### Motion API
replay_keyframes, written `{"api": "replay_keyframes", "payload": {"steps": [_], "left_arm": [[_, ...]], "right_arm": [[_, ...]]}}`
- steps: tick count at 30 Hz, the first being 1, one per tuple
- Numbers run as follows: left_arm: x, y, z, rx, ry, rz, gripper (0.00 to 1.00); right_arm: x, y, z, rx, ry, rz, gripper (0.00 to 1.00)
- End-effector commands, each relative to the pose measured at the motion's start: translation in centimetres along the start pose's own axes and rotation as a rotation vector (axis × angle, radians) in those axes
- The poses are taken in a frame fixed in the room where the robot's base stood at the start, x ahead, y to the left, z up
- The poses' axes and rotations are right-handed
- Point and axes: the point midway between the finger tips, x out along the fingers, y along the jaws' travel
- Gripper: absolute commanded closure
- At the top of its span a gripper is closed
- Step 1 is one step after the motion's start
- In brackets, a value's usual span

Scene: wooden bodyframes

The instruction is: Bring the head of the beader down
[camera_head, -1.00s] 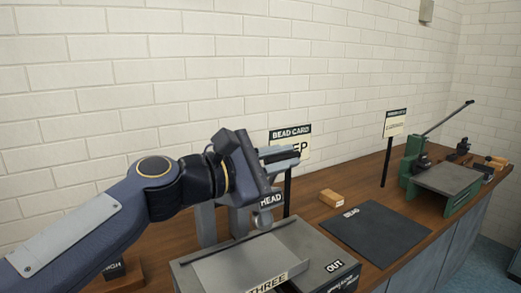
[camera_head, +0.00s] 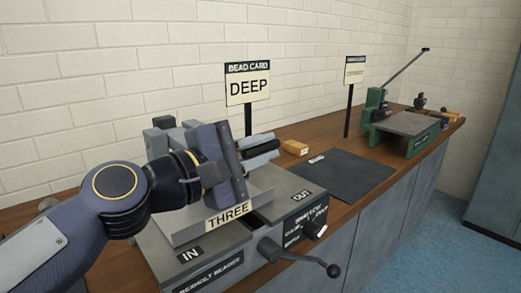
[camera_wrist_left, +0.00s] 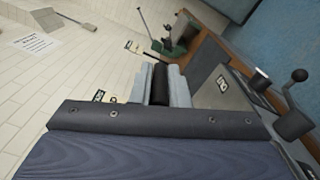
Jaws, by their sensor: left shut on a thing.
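The grey beader (camera_head: 262,208) stands on the bench, with IN, OUT and THREE labels on it. My left gripper (camera_head: 263,148) is low over its bed, with its fingers pointing right. In the left wrist view the pale fingers (camera_wrist_left: 163,86) are shut around a dark round bar (camera_wrist_left: 160,84), which looks like the grip of the beader's head. My gripper and wrist hide most of the head and its label, so its exact height over the bed is unclear. The right gripper is out of view.
A crank with a black knob (camera_head: 333,271) sticks out at the beader's front. A BEAD CARD sign reading DEEP (camera_head: 248,86) stands behind. To the right are a wooden block (camera_head: 295,147), a dark mat (camera_head: 345,176) and a green machine (camera_head: 405,128). The mat is clear.

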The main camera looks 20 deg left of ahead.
Motion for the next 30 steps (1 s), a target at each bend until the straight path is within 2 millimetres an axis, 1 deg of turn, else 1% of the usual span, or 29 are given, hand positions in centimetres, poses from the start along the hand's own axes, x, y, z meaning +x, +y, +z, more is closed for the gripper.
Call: {"api": "replay_keyframes", "payload": {"steps": [1, 6, 7, 11, 12, 25, 28, 30], "left_arm": [[0.2, -1.4, -0.3, -0.001, -0.001, -0.031, 1.0], [0.2, -1.5, -0.3, -0.002, -0.001, -0.034, 1.0], [0.3, -1.5, -0.3, -0.003, -0.001, -0.034, 0.84], [0.3, -1.5, -0.3, -0.004, -0.001, -0.033, 0.67], [0.3, -1.5, -0.3, -0.004, -0.001, -0.033, 0.65], [0.1, -1.1, -0.2, -0.004, -0.001, -0.024, 0.65], [-0.8, -0.9, -0.2, -0.004, 0.0, -0.022, 0.65], [-1.9, -0.8, -0.1, -0.004, 0.0, -0.021, 0.65]], "right_arm": [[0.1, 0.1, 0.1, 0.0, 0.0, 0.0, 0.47], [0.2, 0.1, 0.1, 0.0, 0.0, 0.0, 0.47], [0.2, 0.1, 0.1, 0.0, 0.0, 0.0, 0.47], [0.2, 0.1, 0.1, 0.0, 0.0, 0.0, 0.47], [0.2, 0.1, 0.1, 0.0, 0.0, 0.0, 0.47], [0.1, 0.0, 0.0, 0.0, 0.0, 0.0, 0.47], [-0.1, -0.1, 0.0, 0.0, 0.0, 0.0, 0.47], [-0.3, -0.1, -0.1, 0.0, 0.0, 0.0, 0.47]]}}
